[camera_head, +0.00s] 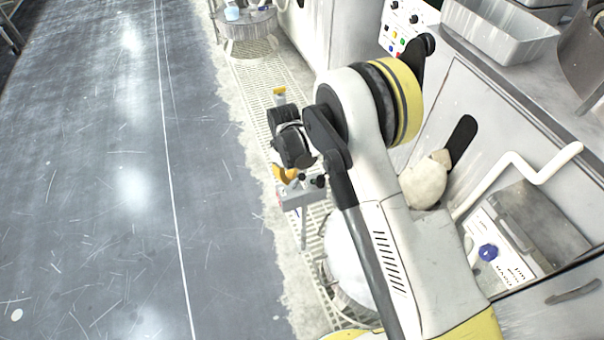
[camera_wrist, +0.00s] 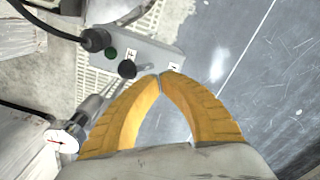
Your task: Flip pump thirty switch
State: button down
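A grey control box (camera_wrist: 150,53) lies just beyond my fingertips in the wrist view. It bears a black round knob (camera_wrist: 127,69), a green button (camera_wrist: 111,54) and small white labels too small to read. I cannot tell which control is the pump thirty switch. My gripper (camera_wrist: 161,76) has its two yellow fingers meeting at the tips, with nothing seen between them. The tips overlap the box's lower right edge in the picture; contact cannot be told. In the head view the grey box (camera_head: 300,194) stands on a post beside my gripper (camera_head: 285,174), partly hidden by my arm.
A black cable plug (camera_wrist: 95,40) joins the box's left end. A round gauge (camera_wrist: 62,140) and a metal cylinder sit lower left in the wrist view. In the head view a metal tray (camera_head: 500,32) stands on the right counter; the grey floor (camera_head: 100,170) on the left is clear.

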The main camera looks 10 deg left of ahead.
notch_tip(320, 180, up, 6)
jog(key=p, duration=0.2)
jog(key=shift+r+p, duration=0.2)
jog(key=shift+p, duration=0.2)
dwell(0.4)
jog(key=s+d+r+m+t+y, duration=0.1)
jog(key=d+r+m+t, duration=0.15)
jog(key=d+r, duration=0.85)
jog(key=s+d+r+m+t, duration=0.1)
jog(key=s+d+r+m, duration=0.15)
jog(key=d+r, duration=0.85)
jog(key=s+d+r+m+t, duration=0.2)
jog(key=s+d+r+m, duration=0.1)
jog(key=s+d, duration=0.3)
jog(key=s+d+r+m+t+h, duration=0.1)
jog(key=s+d+r+m, duration=0.3)
jog(key=s, duration=0.6)
jog(key=shift+s+d+r+t, duration=0.35)
jog(key=shift+d+r, duration=0.3)
jog(key=shift+d, duration=0.55)
